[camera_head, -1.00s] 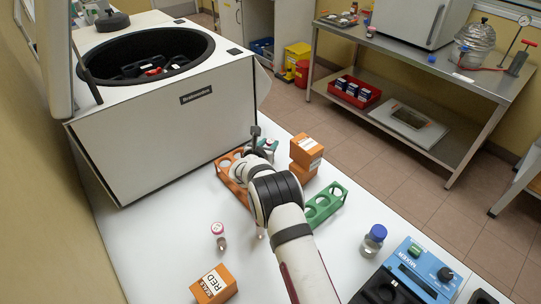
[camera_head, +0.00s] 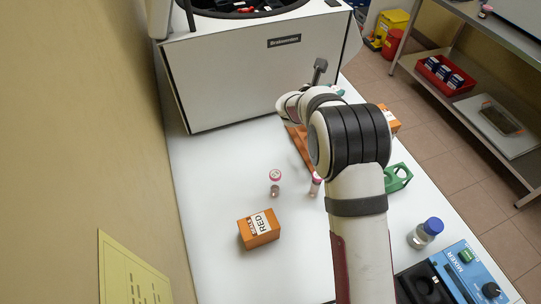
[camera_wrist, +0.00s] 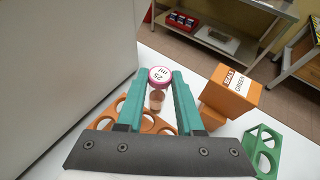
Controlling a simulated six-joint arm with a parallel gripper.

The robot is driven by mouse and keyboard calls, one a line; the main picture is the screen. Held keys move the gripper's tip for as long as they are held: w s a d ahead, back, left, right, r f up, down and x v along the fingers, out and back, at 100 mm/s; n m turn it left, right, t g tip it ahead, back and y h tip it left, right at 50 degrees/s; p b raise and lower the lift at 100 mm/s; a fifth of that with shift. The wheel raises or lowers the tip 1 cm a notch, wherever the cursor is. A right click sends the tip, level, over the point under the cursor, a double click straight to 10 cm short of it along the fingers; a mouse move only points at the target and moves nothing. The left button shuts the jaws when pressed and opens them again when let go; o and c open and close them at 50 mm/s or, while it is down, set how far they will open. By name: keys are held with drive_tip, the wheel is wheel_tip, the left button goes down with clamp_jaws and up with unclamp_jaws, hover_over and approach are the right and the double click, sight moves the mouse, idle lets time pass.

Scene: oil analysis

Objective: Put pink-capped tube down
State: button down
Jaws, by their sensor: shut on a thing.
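My gripper (camera_wrist: 160,78) is shut on a pink-capped tube (camera_wrist: 158,86) in the wrist view. The tube is clear with a little reddish content, and its cap faces the camera. It is held over the orange rack (camera_wrist: 165,126); I cannot tell whether its lower end is inside a hole. In the head view my arm hides the held tube and most of the orange rack (camera_head: 298,141). Two other pink-capped tubes stand on the white bench: one in the open (camera_head: 275,183), one partly behind my arm (camera_head: 316,185).
A green rack (camera_head: 398,177) and an orange box (camera_wrist: 231,92) are right of the orange rack. An orange RED box (camera_head: 258,229) and a blue-capped bottle (camera_head: 426,233) stand nearer. The white centrifuge (camera_head: 255,75) is behind.

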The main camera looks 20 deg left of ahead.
drive_tip(key=s+a+r, duration=0.1)
drive_tip(key=s+a, duration=0.1)
drive_tip(key=s, duration=1.5)
drive_tip(key=s+a+f, duration=0.2)
drive_tip(key=a+f, duration=0.8)
drive_tip(key=a, duration=0.1)
drive_tip(key=shift+a+f, duration=0.25)
drive_tip(key=shift+f, duration=0.1)
drive_tip(key=c, duration=0.5)
unclamp_jaws()
drive_tip(key=shift+f, duration=0.1)
drive_tip(key=shift+c, duration=0.2)
